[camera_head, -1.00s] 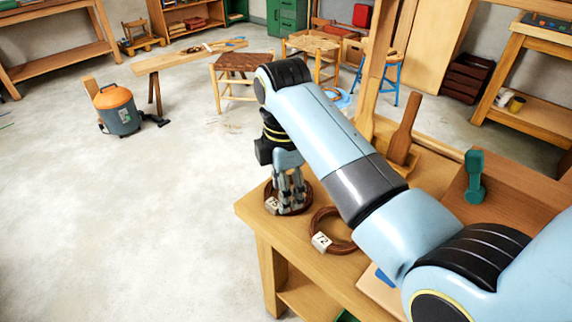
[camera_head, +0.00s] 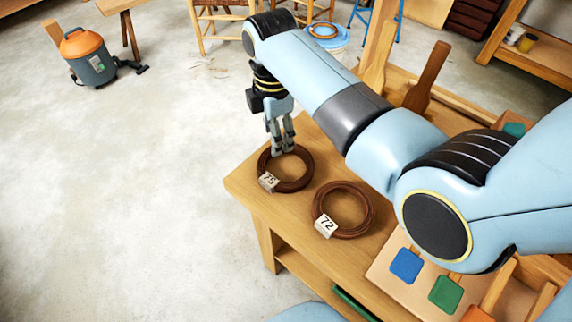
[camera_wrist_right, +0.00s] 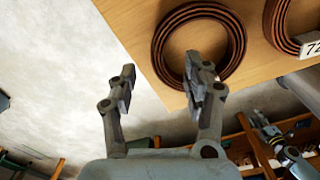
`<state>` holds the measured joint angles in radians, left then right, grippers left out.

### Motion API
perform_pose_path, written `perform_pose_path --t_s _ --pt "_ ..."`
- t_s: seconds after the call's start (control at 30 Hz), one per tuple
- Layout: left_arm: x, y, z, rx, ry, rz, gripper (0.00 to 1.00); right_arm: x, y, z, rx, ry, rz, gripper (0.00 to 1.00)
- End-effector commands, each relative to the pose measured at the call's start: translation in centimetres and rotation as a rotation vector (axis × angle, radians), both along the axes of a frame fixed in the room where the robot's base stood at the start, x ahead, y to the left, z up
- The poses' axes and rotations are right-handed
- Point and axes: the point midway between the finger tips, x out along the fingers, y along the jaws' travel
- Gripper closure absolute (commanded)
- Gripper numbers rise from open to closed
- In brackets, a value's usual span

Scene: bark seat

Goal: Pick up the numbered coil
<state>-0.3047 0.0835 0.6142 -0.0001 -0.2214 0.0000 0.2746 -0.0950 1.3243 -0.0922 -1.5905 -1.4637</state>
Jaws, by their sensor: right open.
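Two dark brown ring-shaped coils lie flat on the wooden bench. The coil tagged 75 (camera_head: 307,171) is near the bench's left corner, with its white tag at its front left. The coil tagged 72 (camera_head: 369,212) lies to its right, nearer me. My right gripper (camera_head: 284,149) points down at the far side of coil 75, fingers apart and empty. In the right wrist view the open gripper (camera_wrist_right: 164,78) has one finger across the opening of coil 75 (camera_wrist_right: 163,45) and the other over the floor beyond the edge. Contact cannot be told.
The wooden bench (camera_head: 252,198) has a free edge at the left, near coil 75. Blue (camera_head: 405,264) and green (camera_head: 445,293) pads lie on a board at the right. A wooden post and paddle (camera_head: 428,80) stand behind my right arm.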

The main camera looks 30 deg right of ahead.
Motion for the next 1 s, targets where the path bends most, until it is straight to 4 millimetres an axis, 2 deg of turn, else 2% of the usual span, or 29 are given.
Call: perform_pose_path --t_s 0.1,0.2,0.3,0.5,0.9,1.0 --pt "0.9 0.0 -0.3 0.0 -0.015 -0.001 0.6 0.0 -0.2 -2.2 0.0 0.004 0.0 0.5" --pt "1.3 -0.1 -0.6 -0.001 -0.02 -0.001 0.6 0.0 -0.1 -3.5 0.001 0.003 0.0 0.5" --pt "1.2 -0.2 -0.7 -0.002 -0.02 -0.001 0.6 0.0 -0.1 -4.1 0.001 0.002 0.0 0.5" --pt "1.0 -0.4 -0.7 -0.005 -0.016 0.0 0.6 0.0 -0.1 -4.1 0.001 0.001 0.0 0.5" --pt "0.6 -0.4 -0.7 -0.005 -0.01 0.001 0.6 0.0 -0.1 -4.1 0.0 0.001 0.0 1.0" --pt "0.6 -0.4 -0.7 -0.005 -0.01 0.001 0.6 0.0 -0.1 -4.1 0.001 0.001 0.0 1.0"
